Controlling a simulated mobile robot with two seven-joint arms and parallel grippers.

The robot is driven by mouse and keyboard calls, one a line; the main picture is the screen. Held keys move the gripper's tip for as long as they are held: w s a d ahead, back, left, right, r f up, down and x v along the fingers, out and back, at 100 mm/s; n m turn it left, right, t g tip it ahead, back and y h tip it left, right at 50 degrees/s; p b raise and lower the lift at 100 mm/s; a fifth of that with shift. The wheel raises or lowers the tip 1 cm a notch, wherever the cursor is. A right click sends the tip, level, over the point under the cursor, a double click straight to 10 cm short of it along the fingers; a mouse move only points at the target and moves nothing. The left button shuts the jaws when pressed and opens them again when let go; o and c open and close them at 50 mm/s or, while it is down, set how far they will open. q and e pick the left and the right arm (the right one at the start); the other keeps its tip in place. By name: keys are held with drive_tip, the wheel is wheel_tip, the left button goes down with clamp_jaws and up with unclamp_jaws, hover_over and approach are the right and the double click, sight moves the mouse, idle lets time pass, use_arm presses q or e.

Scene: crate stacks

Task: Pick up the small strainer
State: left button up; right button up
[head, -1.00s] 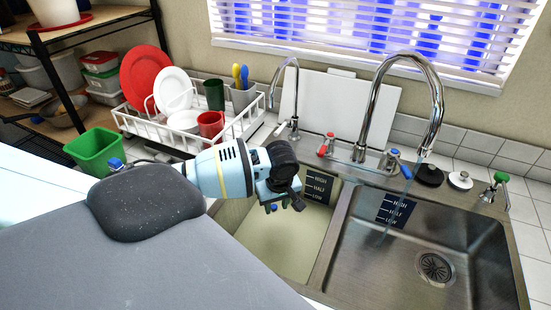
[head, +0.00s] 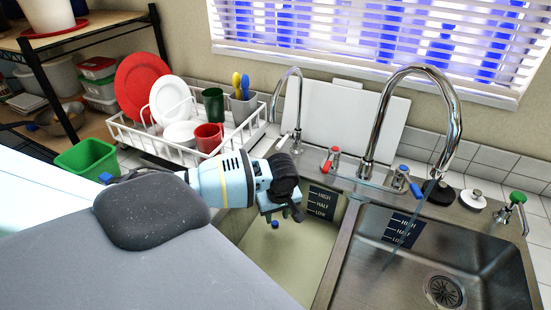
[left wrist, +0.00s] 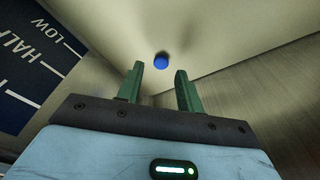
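A small round blue knob (left wrist: 161,61) lies low in the left sink basin, and it shows as a blue spot in the head view (head: 275,225). It may be the top of the small strainer; the rest of it is not clear, under cloudy, pale water or against a pale floor. My left gripper (head: 284,214) hangs over the left basin, pointing down. In the left wrist view its two green fingers (left wrist: 160,82) stand apart with nothing between them, and the blue knob lies beyond the tips, roughly in line with the gap. My right gripper is not in view.
The basin rim and divider (head: 335,262) are close to the gripper. Behind stand the small faucet (head: 298,110) and tall faucet (head: 447,120). A black disc (head: 438,191) and a white knobbed disc (head: 473,200) lie on the counter. A dish rack (head: 187,150) stands left.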

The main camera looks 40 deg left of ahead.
sight(275, 223)
use_arm(q)
drive_tip(key=f, duration=0.2)
drive_tip(key=a+f, duration=0.1)
drive_tip(key=f, duration=0.2)
drive_tip(key=shift+w+b, duration=0.15)
drive_tip(key=shift+b, duration=0.2)
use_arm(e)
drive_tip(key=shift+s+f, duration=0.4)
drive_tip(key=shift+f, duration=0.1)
use_arm(q)
clamp_jaws()
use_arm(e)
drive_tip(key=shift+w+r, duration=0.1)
use_arm(q)
drive_tip(key=shift+r, duration=0.1)
